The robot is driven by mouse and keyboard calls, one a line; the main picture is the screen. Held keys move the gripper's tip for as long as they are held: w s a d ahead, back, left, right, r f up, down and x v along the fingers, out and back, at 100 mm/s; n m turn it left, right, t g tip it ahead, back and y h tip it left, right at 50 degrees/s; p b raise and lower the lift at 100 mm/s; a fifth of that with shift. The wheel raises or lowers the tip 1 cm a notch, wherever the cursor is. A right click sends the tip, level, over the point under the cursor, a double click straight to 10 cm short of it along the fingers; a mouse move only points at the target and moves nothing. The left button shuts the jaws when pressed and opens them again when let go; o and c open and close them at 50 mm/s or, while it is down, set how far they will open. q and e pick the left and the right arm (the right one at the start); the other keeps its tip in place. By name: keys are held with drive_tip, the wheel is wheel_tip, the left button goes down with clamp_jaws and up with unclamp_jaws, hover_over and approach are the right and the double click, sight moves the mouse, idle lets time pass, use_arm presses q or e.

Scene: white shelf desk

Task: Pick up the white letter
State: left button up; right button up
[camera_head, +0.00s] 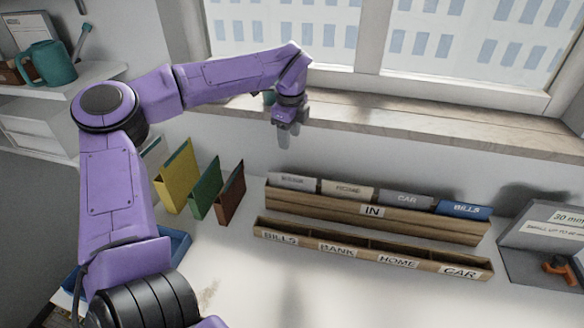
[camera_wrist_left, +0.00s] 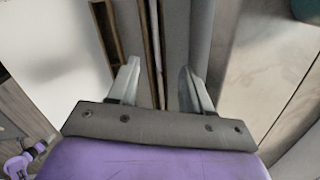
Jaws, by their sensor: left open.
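The wooden IN rack (camera_head: 320,207) on the white desk holds a row of upright letters. The leftmost letter (camera_head: 292,181) is pale, nearly white, with small dark print that I cannot read. Beside it stand a cream letter (camera_head: 347,189), a grey CAR letter (camera_head: 407,200) and a blue BILLS letter (camera_head: 463,209). My left gripper (camera_head: 288,140) is above and behind the leftmost letter, pointing down, open and empty. My right gripper is not in view.
A lower wooden sorter (camera_head: 375,247) labelled BILLS, BANK, HOME and CAR stands in front. Yellow (camera_head: 178,178), green (camera_head: 207,189) and brown (camera_head: 231,193) folders stand to the left. A window sill (camera_head: 430,120) runs behind. A grey tray (camera_head: 520,255) is at right.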

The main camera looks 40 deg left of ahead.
use_arm(q)
drive_tip(key=b, duration=0.4)
approach(291, 176)
drive_tip(key=r, duration=0.1)
drive_tip(key=f+p, duration=0.1)
drive_tip(key=f, duration=0.2)
drive_tip(key=a+f+p, duration=0.1)
drive_tip(key=f, duration=0.3)
drive_tip(key=w+f+p, duration=0.1)
drive_tip(key=f+p, duration=0.1)
drive_tip(key=f, duration=0.2)
drive_tip(key=shift+w+a, duration=0.1)
drive_tip(key=shift+a, duration=0.05)
drive_tip(key=shift+f, duration=0.2)
drive_tip(key=shift+r, duration=0.1)
clamp_jaws()
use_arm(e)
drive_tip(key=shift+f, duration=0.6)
